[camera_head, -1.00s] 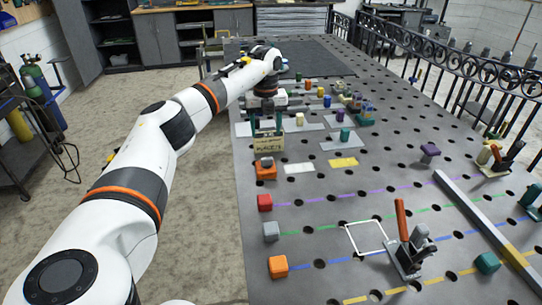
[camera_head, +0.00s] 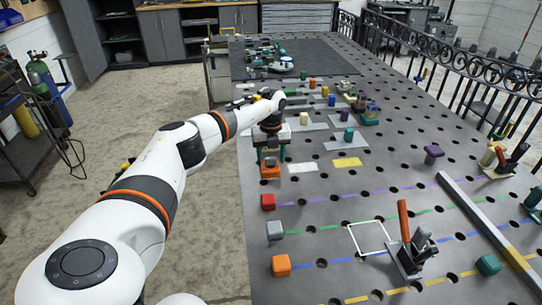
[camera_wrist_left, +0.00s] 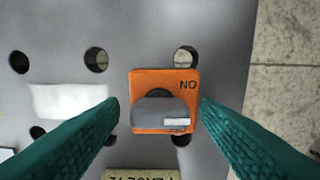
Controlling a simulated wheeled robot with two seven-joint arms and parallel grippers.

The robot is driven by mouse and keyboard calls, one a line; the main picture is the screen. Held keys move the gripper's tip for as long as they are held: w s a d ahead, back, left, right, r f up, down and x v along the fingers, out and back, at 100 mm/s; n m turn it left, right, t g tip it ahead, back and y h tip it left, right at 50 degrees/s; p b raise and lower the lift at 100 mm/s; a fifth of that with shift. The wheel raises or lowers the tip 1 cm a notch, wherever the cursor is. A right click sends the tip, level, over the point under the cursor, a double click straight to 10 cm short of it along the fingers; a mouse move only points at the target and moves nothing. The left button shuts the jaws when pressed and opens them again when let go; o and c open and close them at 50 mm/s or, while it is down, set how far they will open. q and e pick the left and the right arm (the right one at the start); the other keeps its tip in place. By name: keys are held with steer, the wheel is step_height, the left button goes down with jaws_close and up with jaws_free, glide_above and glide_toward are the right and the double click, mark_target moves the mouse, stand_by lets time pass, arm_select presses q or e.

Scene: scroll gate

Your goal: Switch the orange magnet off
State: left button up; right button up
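The orange magnet (camera_head: 270,172) sits near the left edge of the metal table. In the left wrist view its orange base (camera_wrist_left: 163,83) carries a grey knob (camera_wrist_left: 161,113) and dark letters that look like an upside-down "ON". My left gripper (camera_head: 271,153) is over the magnet, pointing down. In the left wrist view its green fingers (camera_wrist_left: 158,105) are open, one on each side of the magnet, with nothing between them held. Whether the fingers are level with the knob is hard to tell. My right gripper is not in view.
A pale sign (camera_wrist_left: 140,174) stands close to the magnet. A red-handled clamp (camera_head: 404,222) and a long bar (camera_head: 485,222) are at the right.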

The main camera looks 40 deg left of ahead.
arm_select(q)
steer(key=c, duration=0.9)
steer(key=m, duration=0.8)
steer(key=shift+b, duration=0.3)
steer(key=m, duration=0.5)
steer(key=shift+m+b, duration=0.35)
steer(key=shift+m, duration=0.05)
steer(key=shift+r+m, duration=0.1)
steer(key=shift+m, duration=1.9)
steer(key=o, duration=1)
